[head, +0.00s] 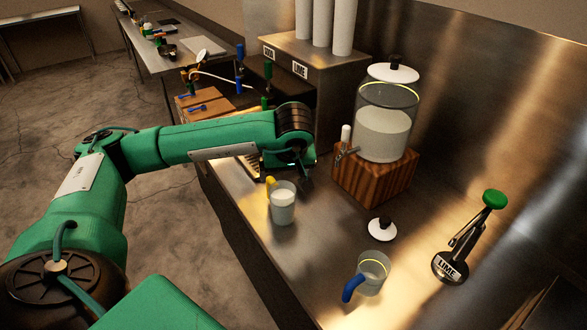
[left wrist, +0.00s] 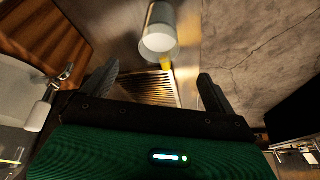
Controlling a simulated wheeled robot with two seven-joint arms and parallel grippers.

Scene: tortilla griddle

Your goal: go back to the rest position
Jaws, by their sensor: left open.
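My left gripper (head: 305,175) reaches over the metal counter, beside the drip grate and left of the dispenser's wooden stand. Its two fingers are spread apart and empty in the left wrist view (left wrist: 158,72). A clear cup with a yellow handle (head: 283,206), holding white liquid, stands upright on the counter just in front of the gripper. In the left wrist view this cup (left wrist: 160,38) lies beyond the fingertips, not between the fingers. My right gripper is not in view.
A glass dispenser (head: 384,128) of white liquid stands on a wooden block (head: 372,180). A white lid (head: 382,229), a blue-handled cup (head: 371,274) and a green-topped lime press (head: 464,245) stand to the right. Concrete floor (head: 60,110) is open at left.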

